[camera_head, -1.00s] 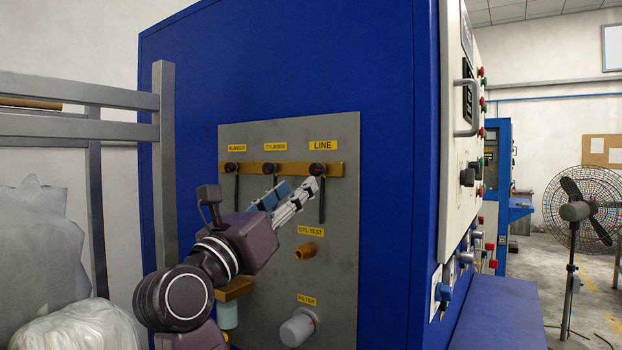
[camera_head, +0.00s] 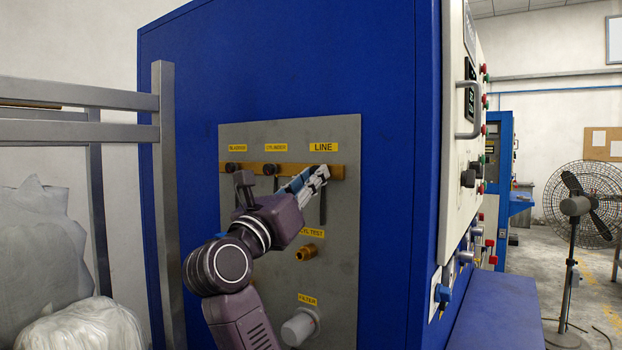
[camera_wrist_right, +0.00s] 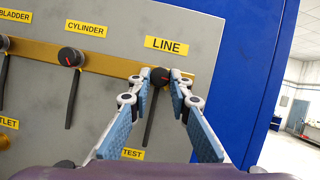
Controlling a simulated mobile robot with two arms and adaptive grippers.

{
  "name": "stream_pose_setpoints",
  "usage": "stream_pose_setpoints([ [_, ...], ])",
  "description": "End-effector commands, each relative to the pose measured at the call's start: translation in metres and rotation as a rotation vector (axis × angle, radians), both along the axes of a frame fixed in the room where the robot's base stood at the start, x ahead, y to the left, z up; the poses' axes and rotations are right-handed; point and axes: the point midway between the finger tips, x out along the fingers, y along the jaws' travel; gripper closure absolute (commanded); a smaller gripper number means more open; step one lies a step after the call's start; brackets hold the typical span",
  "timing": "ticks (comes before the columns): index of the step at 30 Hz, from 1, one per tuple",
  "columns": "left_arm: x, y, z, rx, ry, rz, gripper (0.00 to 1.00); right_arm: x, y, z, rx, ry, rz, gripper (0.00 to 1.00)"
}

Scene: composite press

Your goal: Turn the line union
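The line union is a round black knob with a red mark and a long dark handle hanging down, below the yellow LINE label (camera_head: 324,147). In the right wrist view the knob (camera_wrist_right: 160,77) sits between the fingertips of my right gripper (camera_wrist_right: 161,85). The two fingers are apart, one on each side of the knob, and I cannot tell whether they touch it. In the head view the right gripper (camera_head: 312,180) covers the knob, and the handle (camera_head: 323,207) shows below it. My left gripper is not in view.
The cylinder knob (camera_wrist_right: 70,57) and bladder knob (camera_head: 232,167) are on the same brass bar, to the left. A brass fitting (camera_head: 306,252) and filter (camera_head: 299,328) are lower on the grey panel (camera_head: 345,270). A metal rack (camera_head: 164,200) stands left.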

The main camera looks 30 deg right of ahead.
Motion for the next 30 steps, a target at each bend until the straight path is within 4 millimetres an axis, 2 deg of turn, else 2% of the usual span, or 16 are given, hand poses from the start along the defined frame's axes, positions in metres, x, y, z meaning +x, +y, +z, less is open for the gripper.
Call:
stream_pose_setpoints([
  [1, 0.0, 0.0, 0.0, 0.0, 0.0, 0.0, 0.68, 0.0, 0.0, 0.0, 0.0, 0.0, 0.001, 0.92],
  [3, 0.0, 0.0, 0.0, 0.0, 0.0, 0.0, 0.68, 0.0, 0.0, 0.0, 0.0, 0.0, 0.001, 1.0],
  [14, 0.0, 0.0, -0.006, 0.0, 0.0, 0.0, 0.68, 0.001, 0.001, -0.003, 0.018, -0.037, 0.002, 1.0],
  [30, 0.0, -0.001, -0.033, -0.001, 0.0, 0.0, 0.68, 0.005, 0.003, -0.002, 0.158, -0.373, 0.001, 1.0],
])
